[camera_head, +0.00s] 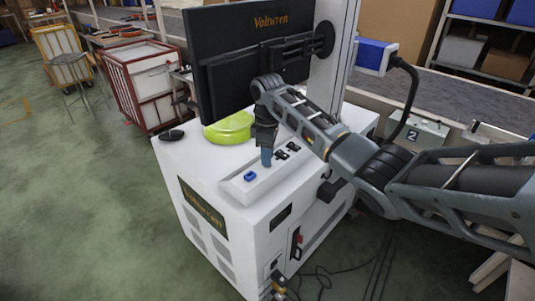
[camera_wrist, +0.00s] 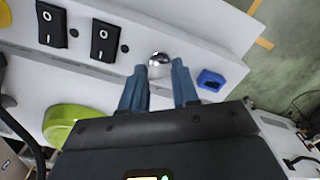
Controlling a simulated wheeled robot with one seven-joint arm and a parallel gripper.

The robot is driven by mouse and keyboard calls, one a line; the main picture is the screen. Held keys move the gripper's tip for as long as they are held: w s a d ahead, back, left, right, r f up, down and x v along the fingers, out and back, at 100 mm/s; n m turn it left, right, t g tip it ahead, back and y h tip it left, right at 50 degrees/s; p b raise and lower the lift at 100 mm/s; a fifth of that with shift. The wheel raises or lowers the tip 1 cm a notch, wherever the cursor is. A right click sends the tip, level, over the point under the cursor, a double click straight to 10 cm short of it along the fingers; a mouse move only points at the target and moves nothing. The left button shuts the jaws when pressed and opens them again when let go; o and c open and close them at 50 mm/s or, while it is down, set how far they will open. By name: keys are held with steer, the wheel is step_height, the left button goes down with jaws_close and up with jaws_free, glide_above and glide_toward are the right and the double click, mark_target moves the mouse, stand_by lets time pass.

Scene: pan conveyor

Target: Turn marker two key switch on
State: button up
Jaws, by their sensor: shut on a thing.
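The key switch (camera_wrist: 159,59) shows in the wrist view as a round, shiny metal piece on the white sloped panel (camera_wrist: 215,52) of the machine. My gripper (camera_wrist: 159,72) has its two blue fingers either side of the key switch and is shut on it. In the head view my gripper (camera_head: 266,158) points down at the panel (camera_head: 238,187), and its fingers hide the key switch there. Whether a key sits in the switch, and which way it is turned, I cannot tell.
Two black rocker switches (camera_wrist: 104,40) and a blue socket (camera_wrist: 211,80) flank the key switch. A lime-green object (camera_head: 230,128) and a black mouse (camera_head: 172,135) lie on the white cabinet (camera_head: 240,230). A monitor (camera_head: 245,50) stands close behind my gripper.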

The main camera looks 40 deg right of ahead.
jaws_close()
steer(key=shift+r+m+p, duration=0.25)
steer(key=shift+m+p, duration=0.35)
steer(key=shift+p, duration=0.25)
steer(key=shift+m+p, duration=0.8)
steer(key=shift+m, duration=0.2)
steer(key=shift+f+m, duration=0.25)
steer(key=shift+m, duration=0.35)
steer(key=o, duration=0.9)
jaws_free()
steer(key=shift+r, duration=0.1)
